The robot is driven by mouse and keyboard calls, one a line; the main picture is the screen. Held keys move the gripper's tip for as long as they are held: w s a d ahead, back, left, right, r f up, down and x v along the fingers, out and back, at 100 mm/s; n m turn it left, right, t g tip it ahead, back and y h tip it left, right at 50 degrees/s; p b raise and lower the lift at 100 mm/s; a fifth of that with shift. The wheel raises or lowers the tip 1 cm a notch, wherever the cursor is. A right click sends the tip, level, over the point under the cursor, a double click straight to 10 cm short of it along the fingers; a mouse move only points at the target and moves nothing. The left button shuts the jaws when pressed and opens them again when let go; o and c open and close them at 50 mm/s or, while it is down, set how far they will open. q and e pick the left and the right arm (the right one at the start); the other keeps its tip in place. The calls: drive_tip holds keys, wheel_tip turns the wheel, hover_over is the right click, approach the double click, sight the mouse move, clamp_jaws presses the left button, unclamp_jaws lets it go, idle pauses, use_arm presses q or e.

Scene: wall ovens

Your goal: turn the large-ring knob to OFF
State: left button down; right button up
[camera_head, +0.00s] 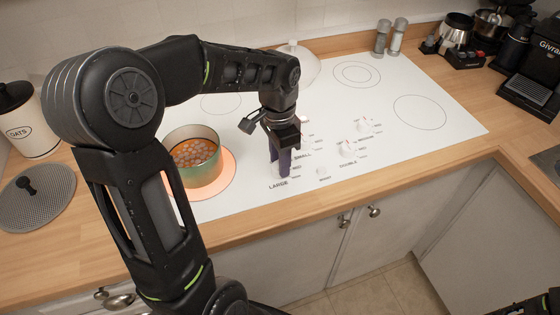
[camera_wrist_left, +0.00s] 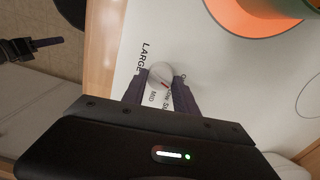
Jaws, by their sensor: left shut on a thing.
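The large-ring knob (camera_wrist_left: 160,74) is a white round knob with a red mark, beside the printed word LARGE. In the wrist view it sits between the two dark purple fingers of my left gripper (camera_wrist_left: 160,88), which are shut on it. In the head view my left gripper (camera_head: 280,170) reaches down over the cooktop (camera_head: 240,205) and hides most of this knob. Printed level words show beside it; which one the red mark points at is hard to tell. Part of my right gripper (camera_wrist_left: 38,46) shows at the wrist view's left edge; its opening is unclear.
A pot of round food (camera_head: 195,160) stands on a glowing orange ring (camera_head: 229,175), left of the gripper. Other knobs (camera_head: 347,148) stand just to the right. Shakers (camera_head: 390,38) and coffee equipment (camera_head: 470,32) are at the back right. The cooktop's right side is clear.

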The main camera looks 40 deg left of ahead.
use_arm(q)
drive_tip(key=shift+n+b, duration=0.4)
drive_tip(key=shift+n, duration=1.6)
drive_tip(key=c, duration=1)
unclamp_jaws()
drive_tip(key=shift+o, duration=0.2)
wheel_tip(320, 180, up, 8)
drive_tip(key=shift+a+f+b, duration=0.1)
drive_tip(key=shift+a+b, duration=0.05)
drive_tip(key=shift+b, duration=0.15)
